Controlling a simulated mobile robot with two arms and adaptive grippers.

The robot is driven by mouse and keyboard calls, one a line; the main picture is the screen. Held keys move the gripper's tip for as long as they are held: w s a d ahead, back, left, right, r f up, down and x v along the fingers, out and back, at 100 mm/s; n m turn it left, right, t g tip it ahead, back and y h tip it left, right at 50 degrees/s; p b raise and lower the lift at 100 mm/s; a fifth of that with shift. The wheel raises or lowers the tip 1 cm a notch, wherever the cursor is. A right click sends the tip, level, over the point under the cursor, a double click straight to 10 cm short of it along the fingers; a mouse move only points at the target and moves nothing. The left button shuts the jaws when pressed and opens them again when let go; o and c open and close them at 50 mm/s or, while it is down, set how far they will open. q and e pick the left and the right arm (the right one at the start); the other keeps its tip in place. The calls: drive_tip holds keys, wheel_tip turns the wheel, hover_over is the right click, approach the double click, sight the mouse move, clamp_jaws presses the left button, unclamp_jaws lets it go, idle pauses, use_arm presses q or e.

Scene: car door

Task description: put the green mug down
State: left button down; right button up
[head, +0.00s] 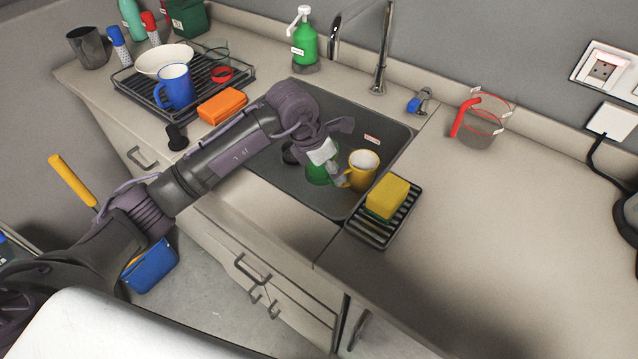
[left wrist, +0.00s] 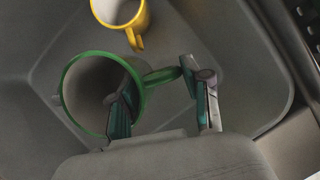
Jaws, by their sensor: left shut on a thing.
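The green mug (head: 318,174) is in the dark sink in the head view, partly hidden by my left gripper (head: 328,166). In the left wrist view the green mug (left wrist: 98,98) shows its open rim, with its handle pointing right. My left gripper (left wrist: 165,105) is shut on the green mug, one finger inside the rim and the other outside near the handle. I cannot tell whether the mug touches the sink floor. My right gripper is not in view.
A yellow mug (head: 362,170) stands in the sink (head: 392,135) right beside the green mug; it also shows in the left wrist view (left wrist: 128,18). A yellow sponge (head: 387,196) lies on a black rack at the sink's right edge. The right counter (head: 480,230) is mostly clear.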

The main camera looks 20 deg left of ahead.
use_arm(q)
wheel_tip(320, 180, down, 8)
drive_tip(key=shift+r+p, duration=0.1)
drive_tip(key=shift+p, duration=0.45)
drive_tip(key=shift+f, duration=0.35)
drive_tip(key=c, duration=0.5)
unclamp_jaws()
drive_tip(key=shift+f, duration=0.1)
